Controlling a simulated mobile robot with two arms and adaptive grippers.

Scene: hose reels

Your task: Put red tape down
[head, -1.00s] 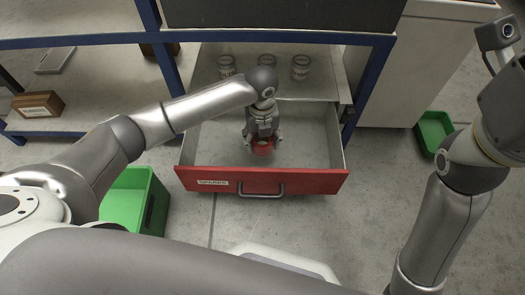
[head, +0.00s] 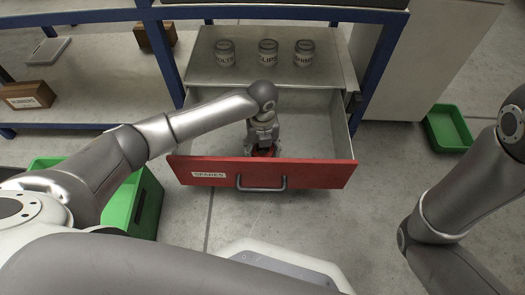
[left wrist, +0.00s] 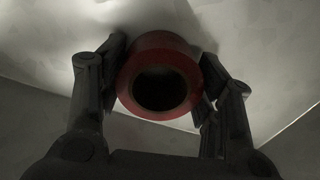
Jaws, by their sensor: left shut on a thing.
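The red tape (left wrist: 160,45) is a roll held between the two fingers of my left gripper (left wrist: 160,85), its dark hole facing the left wrist camera. In the head view the left gripper (head: 262,150) reaches down into the open drawer (head: 318,135), and a little red of the tape (head: 266,153) shows between its fingers. The drawer has a red front with a SPARES label. The drawer front partly hides the gripper's lower end, and I cannot tell whether the tape touches the drawer floor. My right gripper is out of view.
Three labelled jars, the middle one here (head: 268,53), stand on the shelf (head: 210,70) behind the drawer. A green bin (head: 140,205) stands left of the drawer and a green tray (head: 447,130) lies on the floor at right. The drawer floor around the gripper looks clear.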

